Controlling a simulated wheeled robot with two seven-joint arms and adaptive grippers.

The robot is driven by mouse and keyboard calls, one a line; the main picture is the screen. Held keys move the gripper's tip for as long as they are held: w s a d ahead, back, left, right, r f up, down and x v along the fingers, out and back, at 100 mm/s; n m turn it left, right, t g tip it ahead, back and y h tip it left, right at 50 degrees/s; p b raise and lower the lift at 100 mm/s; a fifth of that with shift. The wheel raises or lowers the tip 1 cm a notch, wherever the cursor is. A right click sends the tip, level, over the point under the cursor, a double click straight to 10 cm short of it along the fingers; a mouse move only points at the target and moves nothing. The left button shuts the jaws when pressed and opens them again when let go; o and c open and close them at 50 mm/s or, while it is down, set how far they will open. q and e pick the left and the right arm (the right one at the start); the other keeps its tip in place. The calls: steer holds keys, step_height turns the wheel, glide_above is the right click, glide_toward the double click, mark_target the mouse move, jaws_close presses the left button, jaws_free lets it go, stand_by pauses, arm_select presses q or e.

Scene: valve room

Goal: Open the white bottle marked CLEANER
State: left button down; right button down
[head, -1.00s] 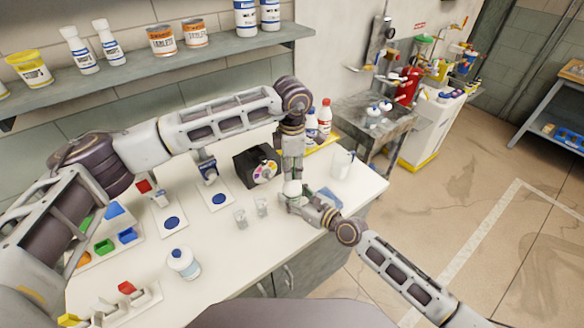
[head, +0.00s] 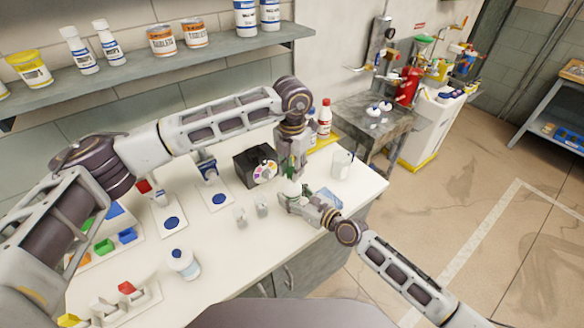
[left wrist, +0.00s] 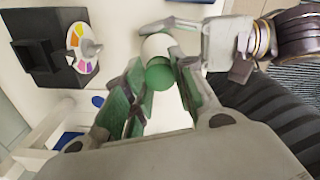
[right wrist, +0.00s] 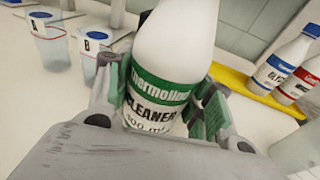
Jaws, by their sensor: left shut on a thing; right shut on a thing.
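The white CLEANER bottle (right wrist: 168,60) has a green label and stands upright between the fingers of my right gripper (right wrist: 155,108), which is shut on its body. Its top is cut off in the right wrist view. In the head view only a small white part of the bottle (head: 293,187) shows above my right gripper (head: 290,200). My left gripper (head: 291,172) points down from above. In the left wrist view, my left gripper (left wrist: 162,80) is shut on the green cap (left wrist: 159,76), with white bottle beyond it. I cannot tell whether cap and bottle are apart.
A black box with a coloured dial (head: 257,166) stands just left of my grippers. Two small clear cups (head: 262,205) are nearby. The table's front middle is clear.

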arm_select(q)
steer(key=n, duration=0.9)
steer(key=shift+n, duration=0.4)
steer(key=n, duration=0.4)
steer(key=shift+n, duration=2.6)
steer(key=shift+r, duration=1.2)
steer(key=shift+r, duration=1.95)
